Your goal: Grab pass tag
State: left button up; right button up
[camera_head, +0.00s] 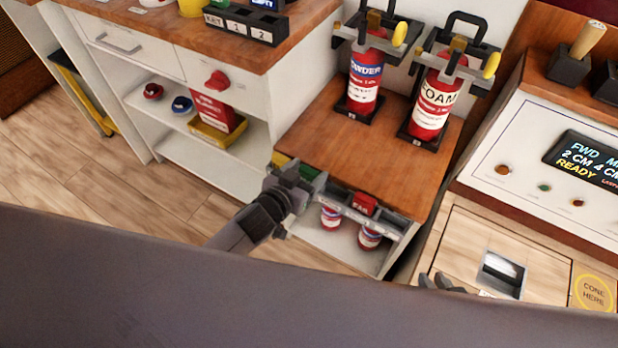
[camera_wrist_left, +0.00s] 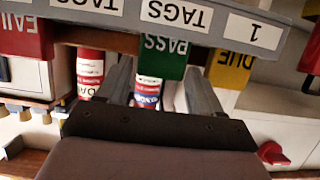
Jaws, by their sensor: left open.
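The green PASS tag (camera_wrist_left: 163,57) hangs from the grey tag rail (camera_wrist_left: 215,22) in the left wrist view, where the lettering is upside down. My left gripper (camera_head: 308,176) is open at the rail on the front of the wooden-topped stand, and it also shows in the wrist view (camera_wrist_left: 160,75). The PASS tag appears between its two fingertips, with no grip on it. The red FAIL tag (camera_head: 365,203) and yellow DUE tag (camera_wrist_left: 232,67) hang on either side. In the head view my gripper hides most of the green tag. My right gripper (camera_head: 440,284) shows only as dark tips.
POWDER (camera_head: 366,80) and FOAM (camera_head: 433,102) extinguishers stand on the wooden stand top (camera_head: 335,145) behind the rail. Red-topped items (camera_head: 370,238) sit below the rail. A white cabinet (camera_head: 135,75) is at left, a control panel (camera_head: 530,160) at right.

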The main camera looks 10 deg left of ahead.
pick_arm(q)
jog(key=c, duration=0.8)
jog(key=shift+r, duration=0.15)
